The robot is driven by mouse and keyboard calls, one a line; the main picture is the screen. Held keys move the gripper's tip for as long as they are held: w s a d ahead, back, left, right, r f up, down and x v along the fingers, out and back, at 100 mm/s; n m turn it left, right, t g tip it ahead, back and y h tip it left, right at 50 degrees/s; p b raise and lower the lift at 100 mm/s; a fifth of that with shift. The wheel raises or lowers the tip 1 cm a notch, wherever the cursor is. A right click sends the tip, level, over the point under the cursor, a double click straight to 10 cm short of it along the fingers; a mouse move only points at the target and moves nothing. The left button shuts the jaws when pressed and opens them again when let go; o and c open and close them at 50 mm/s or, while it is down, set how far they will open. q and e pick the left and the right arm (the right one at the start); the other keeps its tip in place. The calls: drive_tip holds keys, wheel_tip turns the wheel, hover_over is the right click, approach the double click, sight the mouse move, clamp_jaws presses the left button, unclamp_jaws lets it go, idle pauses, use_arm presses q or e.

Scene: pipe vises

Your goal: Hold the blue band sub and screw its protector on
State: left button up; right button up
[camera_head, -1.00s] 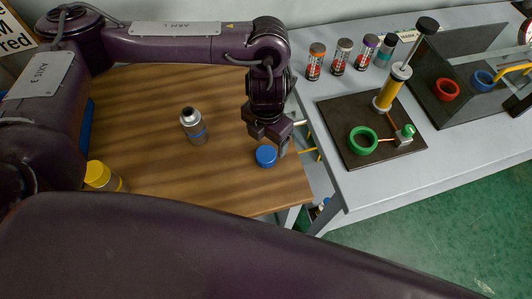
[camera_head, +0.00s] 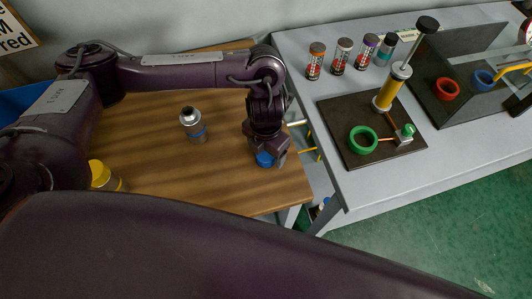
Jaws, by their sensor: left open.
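The blue band sub (camera_head: 193,124), a grey cylinder with a blue band, stands on the wooden table. A blue protector cap (camera_head: 264,160) lies on the table to its right, near the table's right edge. My left gripper (camera_head: 268,157) points down over the blue cap, with its fingers open around or just beside it. The gripper hides part of the cap, and I cannot tell whether the fingers touch it. My right gripper is not in view.
On the grey bench, a dark plate (camera_head: 345,112) bears a green ring (camera_head: 363,139) and a yellow pump (camera_head: 389,92). Several small canisters (camera_head: 341,56) stand behind.

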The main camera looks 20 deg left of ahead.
use_arm(q)
drive_tip(key=c, duration=1.1)
drive_tip(key=shift+o, duration=0.2)
drive_tip(key=shift+r, duration=0.6)
wheel_tip(320, 180, up, 19)
drive_tip(key=p, duration=0.1)
drive_tip(key=shift+f, duration=0.1)
